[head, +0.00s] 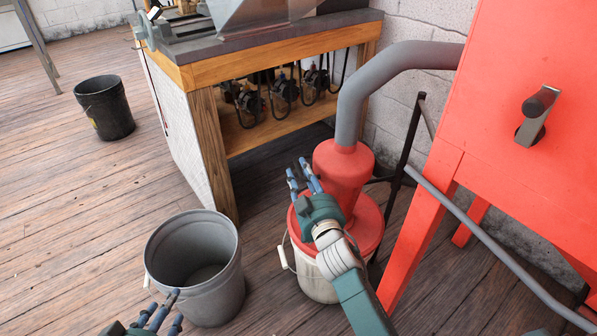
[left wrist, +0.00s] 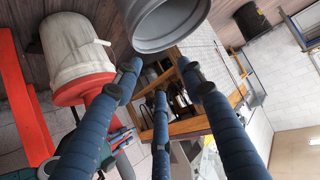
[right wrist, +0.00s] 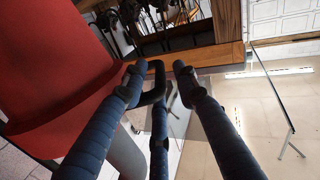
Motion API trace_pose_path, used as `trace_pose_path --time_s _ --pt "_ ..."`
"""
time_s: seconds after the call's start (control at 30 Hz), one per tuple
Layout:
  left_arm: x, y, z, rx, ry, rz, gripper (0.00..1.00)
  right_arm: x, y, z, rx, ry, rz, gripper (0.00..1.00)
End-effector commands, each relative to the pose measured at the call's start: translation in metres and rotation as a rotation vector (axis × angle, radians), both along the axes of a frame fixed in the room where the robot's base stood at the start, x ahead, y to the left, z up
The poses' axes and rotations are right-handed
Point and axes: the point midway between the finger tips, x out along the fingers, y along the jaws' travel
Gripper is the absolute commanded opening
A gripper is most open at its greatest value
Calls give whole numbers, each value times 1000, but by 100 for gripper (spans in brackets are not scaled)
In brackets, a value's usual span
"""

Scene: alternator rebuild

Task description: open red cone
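The red cone (head: 343,178) stands on the red lid (head: 370,228) of a white bucket (head: 318,282), with a grey hose (head: 352,110) entering its top. My right gripper (head: 303,178) is just left of the cone, its fingers spread and nothing seen in its grasp. In the right wrist view, the red surface (right wrist: 50,75) fills the left side beside my right gripper (right wrist: 158,80). A dark curved piece shows between its fingers; I cannot tell what it is. My left gripper (head: 160,312) is open and empty, low by the grey bucket; it also shows in the left wrist view (left wrist: 160,80).
An empty grey bucket (head: 172,258) stands left of the white one. A red cabinet (head: 520,70) on legs stands at the right. A wooden bench (head: 205,85) holds dark parts on its shelf. A black bucket (head: 105,110) is further left.

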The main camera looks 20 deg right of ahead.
Motion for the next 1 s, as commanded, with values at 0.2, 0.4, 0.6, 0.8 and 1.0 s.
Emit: trace_pose_path --time_s 0.2,0.4,0.6,0.8,1.0 --pt "14 -6 16 -20 -87 -7 40 18 0 -1 -1 0 1 29" --pt "16 -7 20 -24 -104 -8 40 21 0 0 -1 1 1 29" --pt "16 -7 20 -24 -103 -8 40 20 0 -1 0 1 1 18" --pt "16 -7 19 -24 -103 -8 40 20 0 0 -1 0 1 0" --pt "16 -7 20 -24 -100 -8 40 20 0 1 0 -1 2 0"
